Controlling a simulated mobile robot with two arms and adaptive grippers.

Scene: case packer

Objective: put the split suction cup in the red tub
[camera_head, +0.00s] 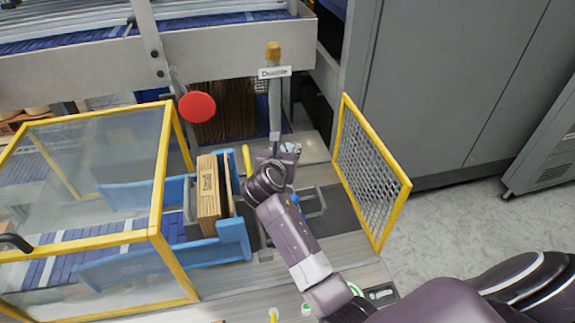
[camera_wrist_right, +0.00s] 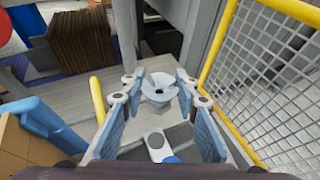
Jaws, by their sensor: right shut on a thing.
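My right gripper (camera_head: 284,154) is over the middle of the machine bed. In the head view the cup is mostly hidden by the gripper. A round red thing (camera_head: 197,107) shows left of the gripper; I cannot tell whether it is the red tub. My left gripper is not in view.
A yellow-framed clear guard (camera_head: 90,185) and a blue carton holder (camera_head: 232,240) with brown cartons (camera_head: 208,190) stand to the left. A yellow mesh gate (camera_head: 372,175) is close on the right. A labelled post (camera_head: 274,100) rises behind the gripper. Grey floor (camera_head: 455,225) is clear beyond the gate.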

